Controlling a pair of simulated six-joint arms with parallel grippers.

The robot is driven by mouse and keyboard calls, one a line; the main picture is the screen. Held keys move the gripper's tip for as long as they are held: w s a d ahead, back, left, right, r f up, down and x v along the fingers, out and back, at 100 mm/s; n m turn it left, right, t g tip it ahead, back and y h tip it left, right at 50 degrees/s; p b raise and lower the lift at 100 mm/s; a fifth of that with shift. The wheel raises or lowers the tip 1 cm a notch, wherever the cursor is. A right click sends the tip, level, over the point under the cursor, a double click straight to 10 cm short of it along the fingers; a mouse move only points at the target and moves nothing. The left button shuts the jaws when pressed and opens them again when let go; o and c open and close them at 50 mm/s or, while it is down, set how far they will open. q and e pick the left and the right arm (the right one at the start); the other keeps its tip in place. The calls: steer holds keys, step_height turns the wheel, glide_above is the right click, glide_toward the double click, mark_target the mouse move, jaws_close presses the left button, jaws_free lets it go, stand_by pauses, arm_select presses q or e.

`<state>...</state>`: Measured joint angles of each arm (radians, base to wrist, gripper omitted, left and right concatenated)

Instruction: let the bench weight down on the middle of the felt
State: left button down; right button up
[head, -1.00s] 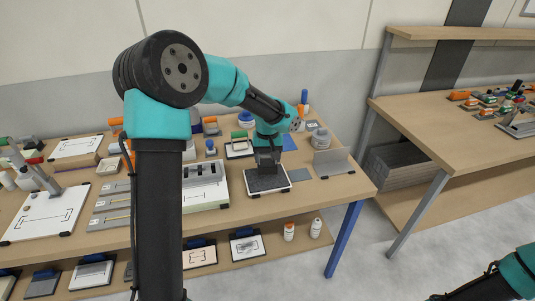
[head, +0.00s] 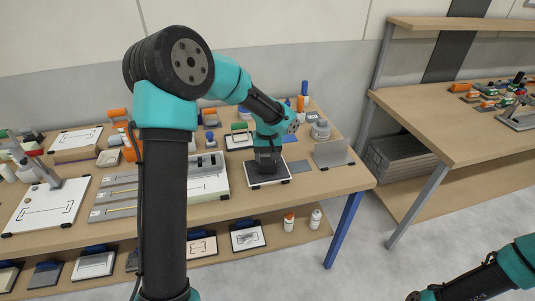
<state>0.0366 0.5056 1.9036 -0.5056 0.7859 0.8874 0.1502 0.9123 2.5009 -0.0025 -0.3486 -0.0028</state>
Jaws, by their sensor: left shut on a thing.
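My left gripper (head: 267,164) points down over a small white-edged board (head: 284,181) near the bench's front right. The board carries a dark grey felt (head: 267,180). The gripper is shut on a dark block, the bench weight (head: 267,168), which is mostly hidden by the fingers and hard to tell from them. The weight is over the felt's middle and very low; I cannot tell whether it touches. Only part of my right arm shows at the lower right; its gripper is out of the picture.
A metal angle plate (head: 331,154) stands right of the board, and a slotted fixture (head: 207,172) stands left. Jars and tools crowd the back. A lower shelf holds more boards and two small bottles (head: 289,223). A second bench (head: 440,120) is at right.

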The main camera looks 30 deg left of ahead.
arm_select(q)
steer(key=shift+f, duration=0.6)
stand_by(0.7)
steer(key=shift+c, duration=0.6)
jaws_free()
steer(key=shift+f, duration=0.1)
step_height(320, 180, up, 18)
steer(key=shift+f, duration=0.2)
stand_by(0.6)
